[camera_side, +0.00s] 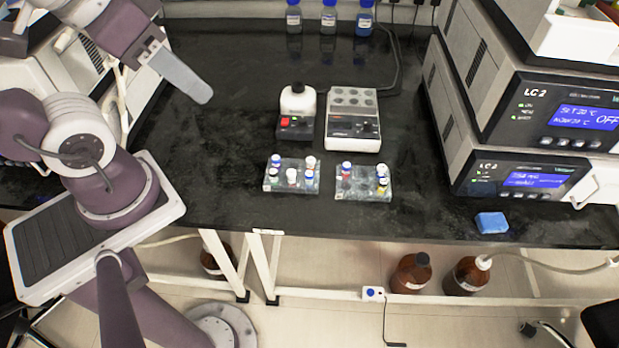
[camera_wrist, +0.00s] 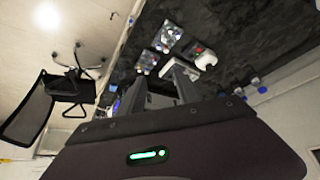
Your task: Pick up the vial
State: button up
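Several small vials with blue, white, red or dark caps stand in two clear racks on the black bench. The left rack (camera_side: 283,188) and the right rack (camera_side: 360,196) sit side by side near the bench's front edge. I cannot tell which vial is meant. Both racks also show small in the wrist view, one upper (camera_wrist: 168,37) and one lower (camera_wrist: 147,62). My gripper (camera_side: 204,96) is high at the upper left in the side view, well away from the racks. In the wrist view its two fingers (camera_wrist: 158,75) are spread apart with nothing seen between them.
Stacked LC-2 instruments (camera_side: 530,120) fill the right side. A blue sponge (camera_side: 491,222) lies near the front edge. Blue-capped bottles (camera_side: 328,18) stand at the back.

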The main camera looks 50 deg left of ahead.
jog(key=m+g+h, duration=0.4)
jog(key=m+g, duration=0.2)
jog(key=m, duration=1.2)
send_over(309, 173)
jog(key=a, duration=0.3)
notch_tip(309, 173, down, 26)
jog(key=shift+m, duration=0.4)
jog(key=x, duration=0.8)
jog(key=shift+w+a, duration=0.1)
jog(key=shift+w, duration=0.1)
jog(key=shift+h, duration=0.3)
grip_shut()
